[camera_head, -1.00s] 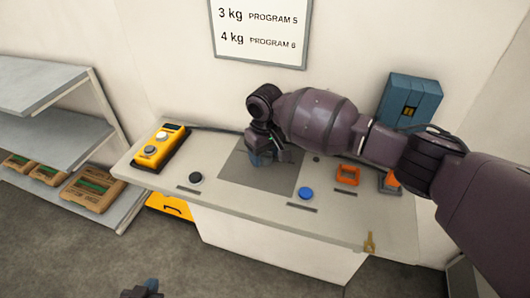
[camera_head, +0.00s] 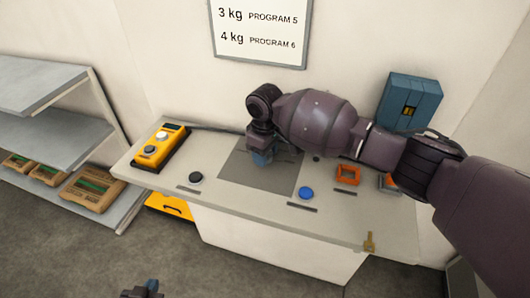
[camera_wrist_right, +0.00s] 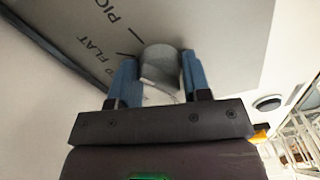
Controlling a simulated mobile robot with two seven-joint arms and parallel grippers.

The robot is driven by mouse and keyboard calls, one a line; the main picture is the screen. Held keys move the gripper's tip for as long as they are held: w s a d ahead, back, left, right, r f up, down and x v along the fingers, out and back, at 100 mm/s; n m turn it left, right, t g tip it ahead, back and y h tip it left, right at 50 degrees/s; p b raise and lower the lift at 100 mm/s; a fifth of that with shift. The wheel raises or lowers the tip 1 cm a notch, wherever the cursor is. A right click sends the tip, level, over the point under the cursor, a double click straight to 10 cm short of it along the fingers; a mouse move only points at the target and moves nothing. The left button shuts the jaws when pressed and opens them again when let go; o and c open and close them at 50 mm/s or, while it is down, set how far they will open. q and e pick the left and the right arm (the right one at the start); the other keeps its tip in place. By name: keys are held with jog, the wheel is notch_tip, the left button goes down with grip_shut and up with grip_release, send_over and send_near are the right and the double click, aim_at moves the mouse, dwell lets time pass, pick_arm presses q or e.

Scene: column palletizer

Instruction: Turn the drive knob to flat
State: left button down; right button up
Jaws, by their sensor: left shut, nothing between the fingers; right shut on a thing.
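The drive knob (camera_wrist_right: 159,64) is a short grey cylinder on a grey panel (camera_wrist_right: 195,28), between the two blue fingers of my right gripper (camera_wrist_right: 158,78) in the right wrist view. Printed beside it are "FLAT" and, further up, a word starting "PIC", each with a short dark line. I cannot tell where the knob points. In the head view my right gripper (camera_head: 262,157) is low over the grey panel (camera_head: 235,175) on the table, and the knob is hidden there. My left gripper (camera_head: 147,288) shows at the bottom edge, away from the table, with nothing in it.
The table (camera_head: 330,225) carries a yellow control box (camera_head: 160,148), a black button (camera_head: 195,177), a blue button (camera_head: 306,193) and an orange square frame (camera_head: 347,174). A blue box (camera_head: 410,100) stands at the back right. Shelves (camera_head: 60,140) stand at left.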

jog(key=shift+n, duration=1.9)
jog(key=shift+r, duration=0.1)
jog(key=o, duration=0.9)
jog(key=shift+o, duration=0.2)
pick_arm(q)
jog(key=shift+w+f+b, duration=0.1)
jog(key=shift+w+b, duration=0.2)
jog(key=shift+b, duration=0.25)
pick_arm(e)
notch_tip(320, 180, up, 11)
pick_arm(q)
jog(key=shift+s+f, duration=0.1)
jog(key=shift+f, duration=0.1)
pick_arm(e)
jog(key=shift+f, duration=0.2)
